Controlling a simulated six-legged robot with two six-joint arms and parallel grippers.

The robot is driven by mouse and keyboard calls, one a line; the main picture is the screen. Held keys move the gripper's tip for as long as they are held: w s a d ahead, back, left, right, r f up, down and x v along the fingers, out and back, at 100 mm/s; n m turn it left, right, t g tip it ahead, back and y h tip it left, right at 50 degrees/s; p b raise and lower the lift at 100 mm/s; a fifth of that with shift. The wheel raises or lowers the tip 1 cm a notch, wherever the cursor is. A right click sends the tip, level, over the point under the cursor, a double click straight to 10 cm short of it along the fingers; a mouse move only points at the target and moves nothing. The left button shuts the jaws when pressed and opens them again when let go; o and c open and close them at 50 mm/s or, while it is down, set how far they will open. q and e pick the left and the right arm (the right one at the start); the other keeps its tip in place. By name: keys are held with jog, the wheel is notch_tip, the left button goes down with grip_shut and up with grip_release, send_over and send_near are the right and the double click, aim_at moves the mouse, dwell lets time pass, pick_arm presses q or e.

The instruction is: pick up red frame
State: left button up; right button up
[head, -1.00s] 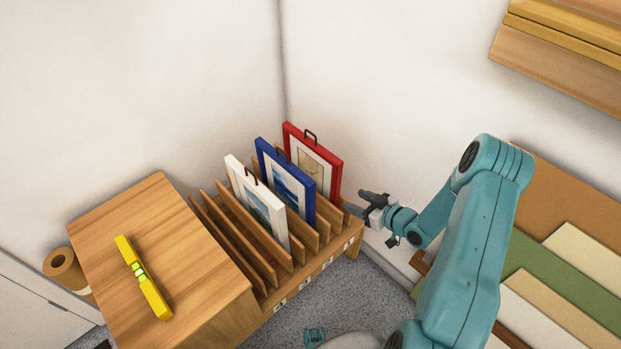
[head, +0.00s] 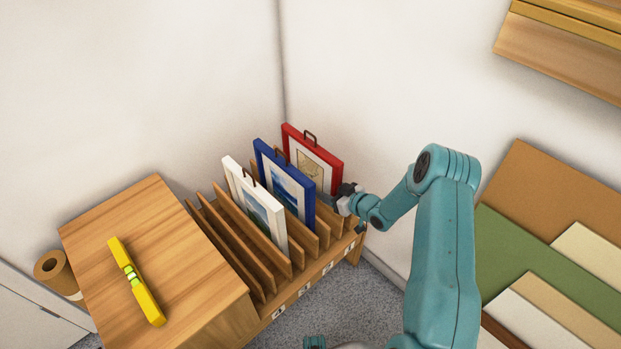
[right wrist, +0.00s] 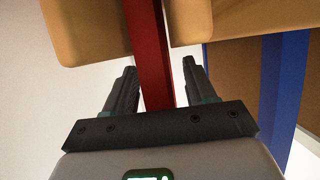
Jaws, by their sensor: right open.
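The red frame (head: 314,151) stands upright in the rack's far slot, with a dark hanger loop on its top edge. My right gripper (head: 341,195) is at the frame's right edge, and its fingers are partly hidden in the head view. In the right wrist view the open gripper (right wrist: 155,90) has one finger on each side of the red frame's edge (right wrist: 150,60). A gap shows on both sides, wider on the right. My left gripper is not clearly in view.
A blue frame (head: 265,156) and a white frame (head: 239,183) stand in nearer slots of the wooden rack (head: 316,276). The blue frame also shows right of the gripper in the wrist view (right wrist: 283,90). A yellow level (head: 136,282) lies on the cabinet (head: 192,265). Walls stand close behind.

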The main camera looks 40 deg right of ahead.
grip_shut()
jog(key=shift+r, duration=0.2)
